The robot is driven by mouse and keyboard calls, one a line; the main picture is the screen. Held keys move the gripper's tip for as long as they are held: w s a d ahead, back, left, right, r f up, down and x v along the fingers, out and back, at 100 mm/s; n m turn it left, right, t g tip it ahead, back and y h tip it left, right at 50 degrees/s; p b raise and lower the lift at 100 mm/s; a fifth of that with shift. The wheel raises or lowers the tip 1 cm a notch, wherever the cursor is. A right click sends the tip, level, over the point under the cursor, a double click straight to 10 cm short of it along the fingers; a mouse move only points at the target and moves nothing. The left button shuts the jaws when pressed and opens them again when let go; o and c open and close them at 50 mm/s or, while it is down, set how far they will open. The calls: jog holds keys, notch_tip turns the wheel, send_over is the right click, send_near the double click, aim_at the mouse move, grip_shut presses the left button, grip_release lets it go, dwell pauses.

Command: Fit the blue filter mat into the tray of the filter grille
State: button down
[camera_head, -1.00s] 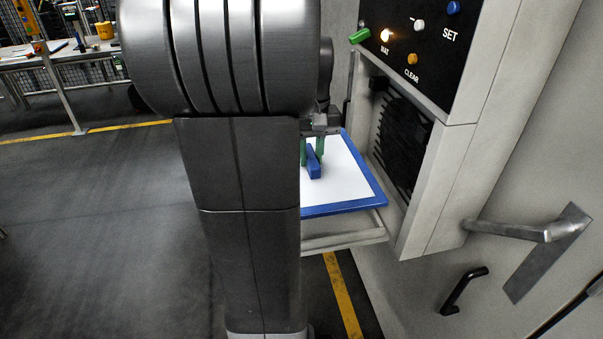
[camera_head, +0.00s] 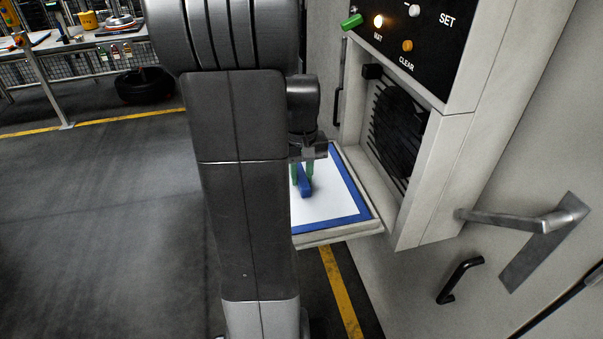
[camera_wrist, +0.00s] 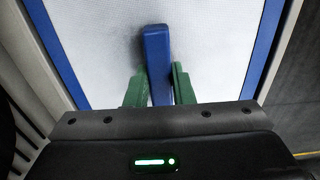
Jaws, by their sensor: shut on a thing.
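The filter mat (camera_head: 335,190) is a white panel with a blue border and a blue grip bar (camera_wrist: 157,50) in its middle. My gripper (camera_head: 303,180), with green fingers, is shut on the grip bar; the fingers stand on either side of it in the wrist view (camera_wrist: 159,88). The mat lies flat at the pale tray (camera_head: 345,233) of the filter grille, with the tray's rim showing along its front and right edges. I cannot tell whether it is fully seated. My arm hides the mat's left part in the head view.
Behind the tray is the dark louvred grille (camera_head: 397,130) in a pale cabinet. Above it is a black panel (camera_head: 425,45) with a lit button and a green knob (camera_head: 352,21). A metal lever (camera_head: 520,222) sticks out at right. Open floor lies left.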

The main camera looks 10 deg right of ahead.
aim_at(302, 176)
jog(key=shift+f, duration=0.15)
jog(key=c, duration=1.3)
grip_release()
jog(key=shift+o, duration=0.2)
notch_tip(302, 176, up, 12)
jog(key=shift+r, duration=0.2)
jog(key=shift+f, duration=0.15)
